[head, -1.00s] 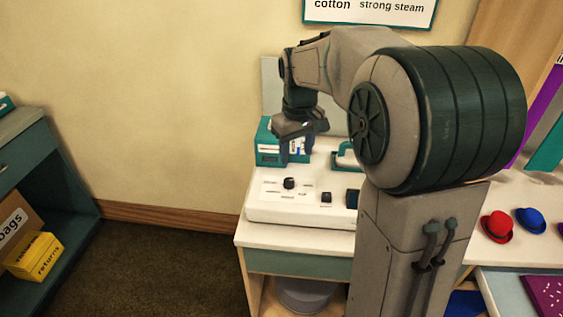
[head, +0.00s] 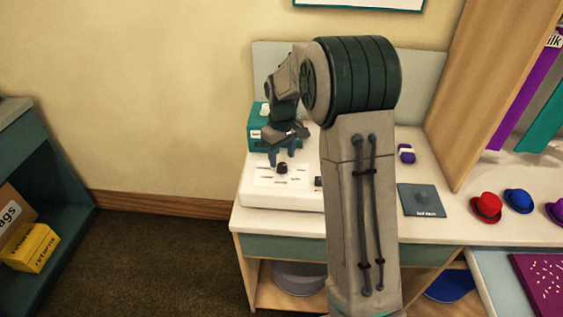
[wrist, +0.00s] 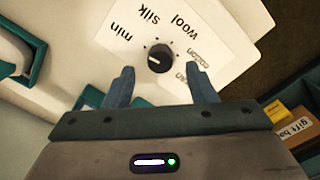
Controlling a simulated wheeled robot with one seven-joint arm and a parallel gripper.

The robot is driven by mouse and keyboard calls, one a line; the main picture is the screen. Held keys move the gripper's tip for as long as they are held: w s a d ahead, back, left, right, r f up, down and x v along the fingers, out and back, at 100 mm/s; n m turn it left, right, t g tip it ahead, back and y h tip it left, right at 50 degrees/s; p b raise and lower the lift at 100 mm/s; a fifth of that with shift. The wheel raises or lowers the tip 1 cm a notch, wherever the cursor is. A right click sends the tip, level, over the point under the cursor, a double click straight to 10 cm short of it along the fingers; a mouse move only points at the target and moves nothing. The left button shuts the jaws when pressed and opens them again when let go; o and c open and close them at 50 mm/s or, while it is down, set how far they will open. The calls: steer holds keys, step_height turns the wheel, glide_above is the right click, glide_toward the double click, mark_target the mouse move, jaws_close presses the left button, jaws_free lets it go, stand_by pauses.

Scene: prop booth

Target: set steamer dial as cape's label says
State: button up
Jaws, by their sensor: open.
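The steamer dial is a black knob (wrist: 160,58) with a white mark pointing left in the wrist view, nearest "min". The plate around it (wrist: 106,35) reads "min", "silk", "wool", "cotton" and one word partly hidden by a finger. The knob also shows in the head view (head: 282,168) on the white steamer panel (head: 262,196). My gripper (wrist: 160,69) is open, its fingertips either side of the knob in the picture; contact cannot be told. It is above the panel in the head view (head: 281,155).
A teal box (head: 259,135) stands behind the panel. A dark mat (head: 422,200), a small purple-and-white item (head: 406,153), red (head: 487,207) and blue (head: 518,200) hats lie to the right. A wooden divider (head: 470,95) stands on the counter. Open floor lies left.

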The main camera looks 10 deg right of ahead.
mark_target(282, 165)
steer(key=shift+f, duration=1.65)
steer(key=c, duration=1)
steer(key=shift+m, duration=0.3)
steer(key=m+b, duration=0.1)
steer(key=m, duration=0.3)
steer(key=shift+m, duration=2.5)
